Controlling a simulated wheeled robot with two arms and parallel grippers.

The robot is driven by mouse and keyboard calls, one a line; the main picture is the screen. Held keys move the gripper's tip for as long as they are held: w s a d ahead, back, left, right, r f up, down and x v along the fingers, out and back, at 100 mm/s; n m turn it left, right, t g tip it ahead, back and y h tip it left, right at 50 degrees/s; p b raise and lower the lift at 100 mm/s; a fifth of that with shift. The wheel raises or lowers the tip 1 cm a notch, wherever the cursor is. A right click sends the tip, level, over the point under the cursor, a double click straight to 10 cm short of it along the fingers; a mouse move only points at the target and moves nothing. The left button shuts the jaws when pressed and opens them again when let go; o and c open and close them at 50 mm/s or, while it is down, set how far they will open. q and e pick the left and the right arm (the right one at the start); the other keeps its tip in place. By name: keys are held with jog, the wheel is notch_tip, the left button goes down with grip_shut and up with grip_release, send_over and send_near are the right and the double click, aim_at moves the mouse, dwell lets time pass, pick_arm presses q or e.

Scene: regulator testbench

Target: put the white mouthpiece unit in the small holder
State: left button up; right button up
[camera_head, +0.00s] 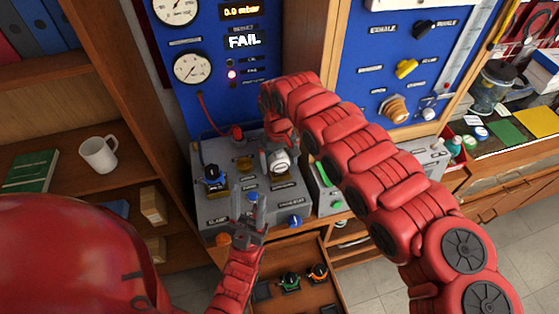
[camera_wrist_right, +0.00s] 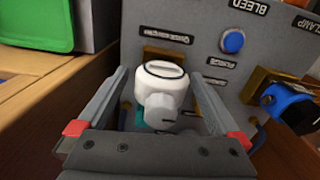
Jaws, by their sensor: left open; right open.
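The white mouthpiece unit (camera_head: 280,162) stands on the grey bench unit (camera_head: 205,205) beside brass-coloured parts. In the right wrist view the white unit (camera_wrist_right: 160,84) has a round cap, a short side outlet and some teal below. My right gripper (camera_head: 277,146) is open; its fingers stand on either side of the unit in the wrist view (camera_wrist_right: 160,75), and contact cannot be told. A small brass holder (camera_head: 244,163) shows left of the unit; I cannot tell whether it is the task's holder. My left gripper (camera_head: 250,205) is open and empty over the bench front.
The blue panel (camera_head: 207,105) behind reads FAIL. A green item (camera_head: 326,176) lies to the right.

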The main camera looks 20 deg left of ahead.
jog(key=shift+r, duration=0.45)
notch_tip(320, 180, up, 11)
jog(key=b, duration=0.4)
jog(key=shift+a, duration=0.15)
jog(key=shift+s+r, duration=0.1)
jog(key=shift+r, duration=0.15)
jog(key=shift+f, duration=0.1)
